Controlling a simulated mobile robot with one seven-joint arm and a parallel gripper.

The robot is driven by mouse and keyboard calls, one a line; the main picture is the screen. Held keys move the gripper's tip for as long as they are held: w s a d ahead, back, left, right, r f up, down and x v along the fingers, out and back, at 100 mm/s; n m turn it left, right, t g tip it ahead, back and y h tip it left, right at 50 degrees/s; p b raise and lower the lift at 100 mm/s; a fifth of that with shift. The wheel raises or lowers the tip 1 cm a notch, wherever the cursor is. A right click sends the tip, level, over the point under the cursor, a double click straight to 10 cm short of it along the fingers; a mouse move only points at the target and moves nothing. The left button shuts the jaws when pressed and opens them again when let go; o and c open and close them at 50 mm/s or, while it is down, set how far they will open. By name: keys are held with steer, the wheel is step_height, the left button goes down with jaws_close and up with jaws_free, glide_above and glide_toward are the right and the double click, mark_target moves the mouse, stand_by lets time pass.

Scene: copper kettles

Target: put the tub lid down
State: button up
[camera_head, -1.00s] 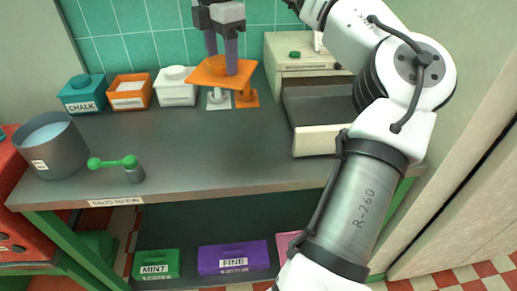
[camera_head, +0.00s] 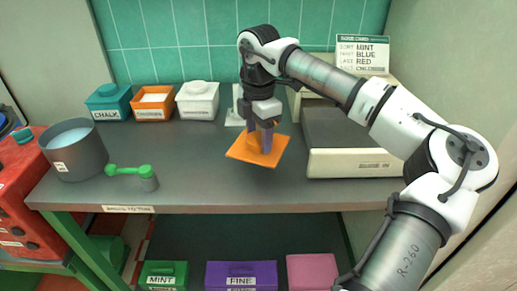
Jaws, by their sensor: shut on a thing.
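My gripper (camera_head: 266,138) is shut on the orange tub lid (camera_head: 272,157), fingers on either side of its raised knob. The lid is a flat square, slightly tilted in the picture, over the middle of the grey worktop (camera_head: 215,186). I cannot tell for sure whether the lid touches the worktop or hangs just above it. The orange tub (camera_head: 153,107) stands lidless at the back left, with white contents showing. It is between a closed teal tub (camera_head: 109,103) labelled CHALK and a closed white tub (camera_head: 198,101).
A grey pot (camera_head: 75,150) and a green-handled tool (camera_head: 134,173) are on the left. A large drawer-like box (camera_head: 350,163) stands right of the lid. A sign (camera_head: 362,55) is behind.

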mark_target(259, 151)
steer(key=shift+f, duration=2.5)
steer(key=shift+f, duration=0.1)
steer(key=shift+f, duration=0.15)
steer(key=o, duration=1)
steer(key=shift+r, duration=0.2)
step_height(259, 151, up, 12)
steer(key=shift+r, duration=0.1)
